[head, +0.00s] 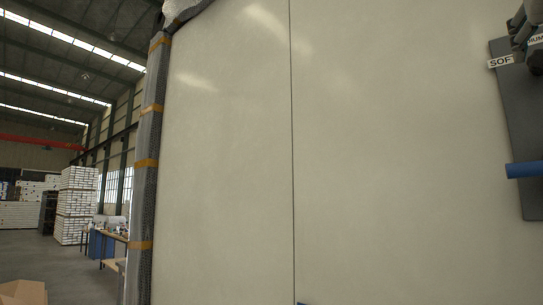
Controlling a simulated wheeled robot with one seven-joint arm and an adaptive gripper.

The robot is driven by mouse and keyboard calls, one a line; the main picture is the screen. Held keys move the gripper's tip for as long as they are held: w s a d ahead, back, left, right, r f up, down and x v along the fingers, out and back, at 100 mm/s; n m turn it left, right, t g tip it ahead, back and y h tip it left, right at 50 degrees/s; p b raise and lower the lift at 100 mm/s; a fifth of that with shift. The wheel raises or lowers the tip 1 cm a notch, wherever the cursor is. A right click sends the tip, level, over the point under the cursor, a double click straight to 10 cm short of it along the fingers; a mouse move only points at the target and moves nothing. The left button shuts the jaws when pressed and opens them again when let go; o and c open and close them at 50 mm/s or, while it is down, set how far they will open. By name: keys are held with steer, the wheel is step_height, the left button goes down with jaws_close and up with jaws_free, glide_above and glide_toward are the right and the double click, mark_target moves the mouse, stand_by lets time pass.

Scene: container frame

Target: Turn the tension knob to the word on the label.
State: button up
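A dark grey panel (511,115) is mounted on the pale wall at the right edge and is cut off by the frame. A white label with the letters "SOF" (501,62) sits at its upper left. A second, tilted white label, partly hidden, shows "MUM" (537,41). A dark jointed shape (523,27) at the top right corner covers part of the panel; it looks like my gripper, but its fingers cannot be made out. I cannot pick out the tension knob or which way it points. A blue bar (524,170) crosses the panel lower down.
A large pale wall (230,160) with a thin vertical seam fills the middle. A post with orange bands (146,163) stands at its left edge. Beyond are stacked white goods (77,205), a bench and open floor. An open cardboard box (23,291) is at bottom left.

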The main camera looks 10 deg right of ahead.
mark_target(542, 62)
steer(key=p+x, duration=0.1)
steer(key=x, duration=0.7)
steer(key=shift+w+d+p, duration=0.2)
steer(key=shift+d+p, duration=0.05)
steer(key=shift+p, duration=0.1)
steer(key=shift+c, duration=0.5)
steer(key=c, duration=1.1)
